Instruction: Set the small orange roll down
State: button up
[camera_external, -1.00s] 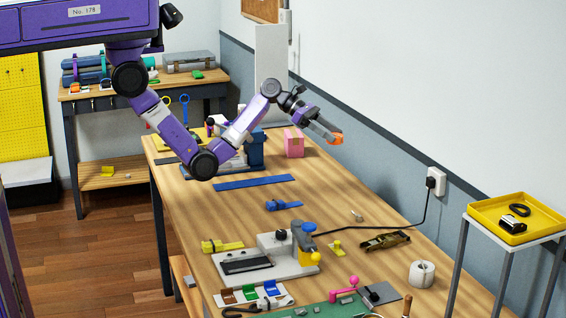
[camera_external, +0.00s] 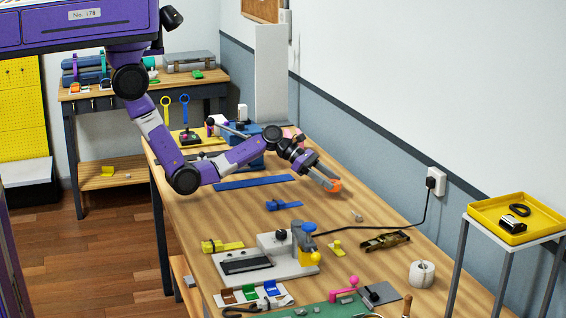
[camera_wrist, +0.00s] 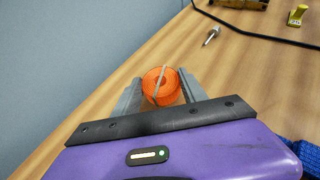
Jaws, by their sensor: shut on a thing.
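The small orange roll (camera_external: 334,186) is between the fingers of my gripper (camera_external: 328,181), low over the wooden bench (camera_external: 350,265) in the external view. In the wrist view the roll (camera_wrist: 161,86) is seen end-on, with a pale strip across it, and the grey fingers of my gripper (camera_wrist: 160,92) are shut on it from both sides. I cannot tell whether the roll's underside touches the bench top.
A small metal piece (camera_external: 357,215) lies nearby, with a black cable (camera_external: 385,226) beyond it. A rolled blue strap (camera_external: 281,204) and a long blue strip (camera_external: 255,182) lie to the left. The wall is close on the right. Bare wood surrounds the roll.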

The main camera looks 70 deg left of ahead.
jog(key=shift+f, duration=1.2)
jog(key=shift+f, duration=0.1)
jog(key=o, duration=1.4)
jog(key=shift+c, duration=0.2)
jog(key=shift+s+a+r, duration=0.15)
jog(key=shift+a+r, duration=0.05)
jog(key=v, duration=1.1)
jog(key=shift+s+a+r, duration=0.1)
jog(key=shift+s+a, duration=0.05)
jog(key=shift+s, duration=0.05)
